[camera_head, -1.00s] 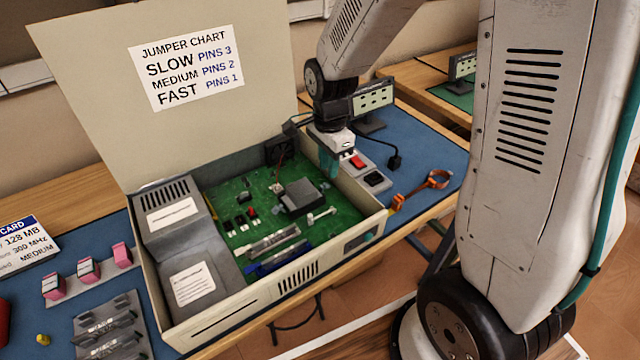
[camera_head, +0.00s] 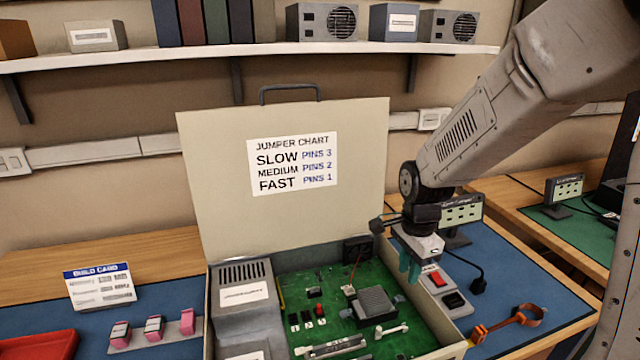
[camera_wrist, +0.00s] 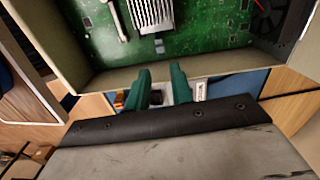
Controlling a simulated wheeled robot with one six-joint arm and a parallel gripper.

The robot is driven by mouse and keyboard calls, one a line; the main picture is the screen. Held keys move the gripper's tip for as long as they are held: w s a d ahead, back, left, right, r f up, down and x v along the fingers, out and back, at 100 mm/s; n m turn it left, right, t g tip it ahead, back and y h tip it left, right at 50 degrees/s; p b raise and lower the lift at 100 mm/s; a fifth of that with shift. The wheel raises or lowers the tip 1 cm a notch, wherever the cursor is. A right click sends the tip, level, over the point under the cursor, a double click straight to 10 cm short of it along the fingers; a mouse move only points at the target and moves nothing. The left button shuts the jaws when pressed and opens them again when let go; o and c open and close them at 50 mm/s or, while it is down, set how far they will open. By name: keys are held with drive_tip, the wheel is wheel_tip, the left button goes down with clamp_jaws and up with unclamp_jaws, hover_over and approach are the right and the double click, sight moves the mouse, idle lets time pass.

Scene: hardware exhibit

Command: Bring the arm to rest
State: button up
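My gripper (camera_head: 410,268) hangs at the end of my arm, pointing down near the right wall of an open computer case (camera_head: 436,352). In the wrist view its two green fingers (camera_wrist: 160,86) are apart with a gap and nothing held between them. The fingers show just outside the case wall (camera_wrist: 205,68), above the bench by a grey switch box (camera_head: 444,291) with a red switch. I cannot tell their exact height. Inside the case lies a green circuit board (camera_head: 335,300) with a grey heatsink (camera_head: 375,304).
The case's raised lid (camera_head: 215,170) bears a jumper chart. A shelf (camera_head: 120,58) with boxes runs along the wall. An orange strap tool (camera_head: 505,325) lies right of the case. A build card (camera_head: 100,287), pink-ended parts (camera_head: 153,328) and a red tray (camera_head: 38,345) are at left.

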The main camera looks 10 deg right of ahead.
drive_tip(key=s+r+n, duration=0.7)
drive_tip(key=s+r, duration=0.1)
drive_tip(key=s, duration=0.3)
drive_tip(key=s+d+r+n+t, duration=0.1)
drive_tip(key=s+r+n, duration=0.7)
drive_tip(key=s, duration=0.4)
drive_tip(key=shift+n, duration=0.3)
